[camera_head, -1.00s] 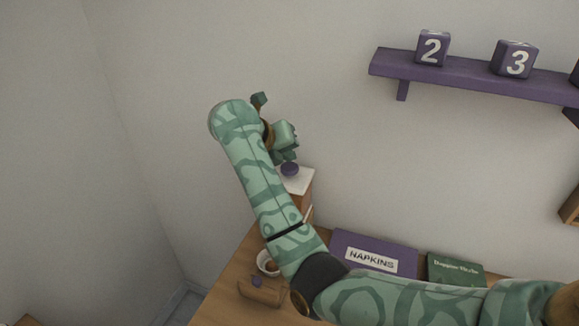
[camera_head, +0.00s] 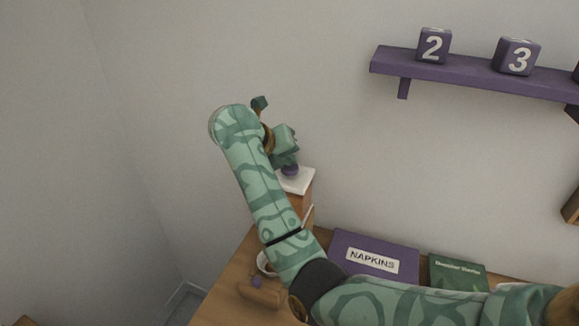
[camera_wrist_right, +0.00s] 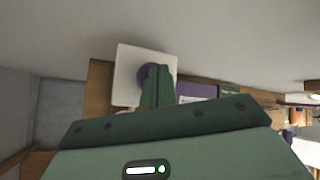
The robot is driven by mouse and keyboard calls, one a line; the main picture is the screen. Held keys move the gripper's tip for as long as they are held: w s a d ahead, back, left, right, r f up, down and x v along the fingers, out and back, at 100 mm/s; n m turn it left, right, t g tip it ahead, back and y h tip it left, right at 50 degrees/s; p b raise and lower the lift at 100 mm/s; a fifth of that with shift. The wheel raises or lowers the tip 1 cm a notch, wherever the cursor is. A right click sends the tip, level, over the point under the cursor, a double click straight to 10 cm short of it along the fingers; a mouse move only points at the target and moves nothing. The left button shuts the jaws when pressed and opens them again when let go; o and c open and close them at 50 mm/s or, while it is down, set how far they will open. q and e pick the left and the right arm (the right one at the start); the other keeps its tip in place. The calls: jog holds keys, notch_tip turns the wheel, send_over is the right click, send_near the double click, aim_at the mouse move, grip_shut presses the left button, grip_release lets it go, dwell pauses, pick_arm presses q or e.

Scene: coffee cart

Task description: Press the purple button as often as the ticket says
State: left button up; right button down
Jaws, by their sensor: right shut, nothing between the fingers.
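The purple button (camera_head: 291,171) sits on the white top (camera_head: 301,181) of a wooden box at the back of the counter. My right gripper (camera_head: 287,160) is shut and empty, pointing down right over the button and covering its upper part. In the right wrist view the shut green fingers (camera_wrist_right: 158,88) cover the right part of the button (camera_wrist_right: 145,74) on its white plate (camera_wrist_right: 127,72). I cannot tell whether the fingertips touch or press it. No readable ticket shows. My left gripper is not in view.
A purple napkins box (camera_head: 400,250) and a green book (camera_head: 458,272) stand right of the button box. A small cup (camera_head: 263,263) and a wooden item with a purple knob (camera_head: 258,293) sit in front. A purple shelf (camera_head: 470,75) holds number cubes.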

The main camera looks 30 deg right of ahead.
aim_at(286, 169)
jog(key=shift+f+b, duration=0.4)
jog(key=shift+f, duration=0.25)
dwell(0.6)
jog(key=shift+r+p, duration=1)
jog(key=shift+r, duration=0.25)
notch_tip(286, 169, up, 5)
jog(key=p, duration=0.4)
jog(key=shift+r, duration=0.1)
dwell(0.3)
